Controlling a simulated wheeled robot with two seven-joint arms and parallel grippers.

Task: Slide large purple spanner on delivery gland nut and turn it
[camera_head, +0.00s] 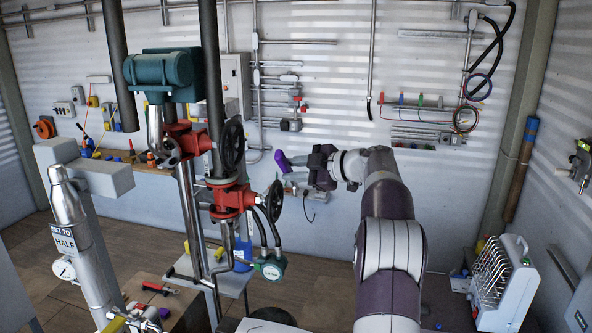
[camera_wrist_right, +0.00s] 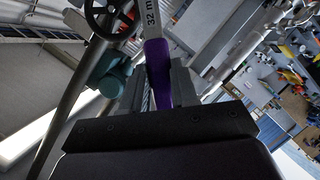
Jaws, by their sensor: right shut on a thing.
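My right gripper (camera_head: 303,163) is shut on the large purple spanner (camera_head: 281,161), whose purple part sticks out beyond the fingers. In the right wrist view, the purple handle (camera_wrist_right: 158,65) lies between the fingers and leads to a grey steel part marked "32 m". Its jaw end is cut off there. Red valve bodies (camera_head: 232,198) with black handwheels stand left of the gripper on vertical pipes. The spanner appears apart from them in the head view. I cannot pick out the delivery gland nut.
A teal motor (camera_head: 163,70) sits above the valves. A white heater (camera_head: 502,283) stands at lower right.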

